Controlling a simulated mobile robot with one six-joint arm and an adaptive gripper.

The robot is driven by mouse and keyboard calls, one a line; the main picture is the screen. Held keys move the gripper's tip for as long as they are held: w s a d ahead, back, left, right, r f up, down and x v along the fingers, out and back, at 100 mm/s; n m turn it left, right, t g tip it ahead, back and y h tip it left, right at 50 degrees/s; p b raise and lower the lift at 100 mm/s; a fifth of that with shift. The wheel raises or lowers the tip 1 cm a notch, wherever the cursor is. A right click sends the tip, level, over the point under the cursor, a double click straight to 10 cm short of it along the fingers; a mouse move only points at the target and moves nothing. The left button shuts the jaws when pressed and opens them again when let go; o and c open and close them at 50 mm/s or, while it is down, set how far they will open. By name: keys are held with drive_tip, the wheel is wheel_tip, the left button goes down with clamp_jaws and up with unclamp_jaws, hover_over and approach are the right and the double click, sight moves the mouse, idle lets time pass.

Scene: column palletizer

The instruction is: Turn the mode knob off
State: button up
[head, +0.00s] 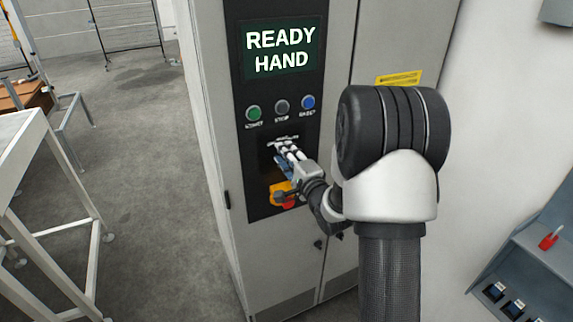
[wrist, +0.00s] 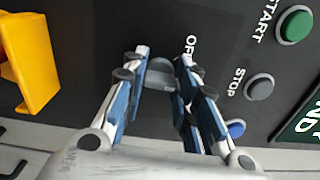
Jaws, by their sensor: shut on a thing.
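The mode knob (wrist: 160,74) is a grey piece on the dark control panel, between my fingertips in the wrist view. My gripper (wrist: 165,70) is shut on it, one finger on each side. In the head view my gripper (head: 285,150) reaches the panel below the row of buttons and hides the knob. Part of a white label beginning "OF" shows beside the knob in the wrist view; the rest is covered by a finger. I cannot tell which way the knob points. The display (head: 281,49) reads "READY HAND".
A green start button (head: 253,113), a grey stop button (head: 282,107) and a blue button (head: 308,102) sit just above my gripper. A yellow part (wrist: 28,60) with red stands out below it. A white table frame (head: 75,190) is at the left, with open floor between.

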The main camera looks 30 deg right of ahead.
drive_tip(key=n+b, duration=0.9)
drive_tip(key=n, duration=0.1)
drive_tip(key=shift+f, duration=0.15)
drive_tip(key=shift+n+b, duration=0.3)
drive_tip(key=shift+n, duration=0.1)
drive_tip(key=o, duration=1)
drive_tip(key=shift+o, duration=0.2)
drive_tip(key=s, duration=1.2)
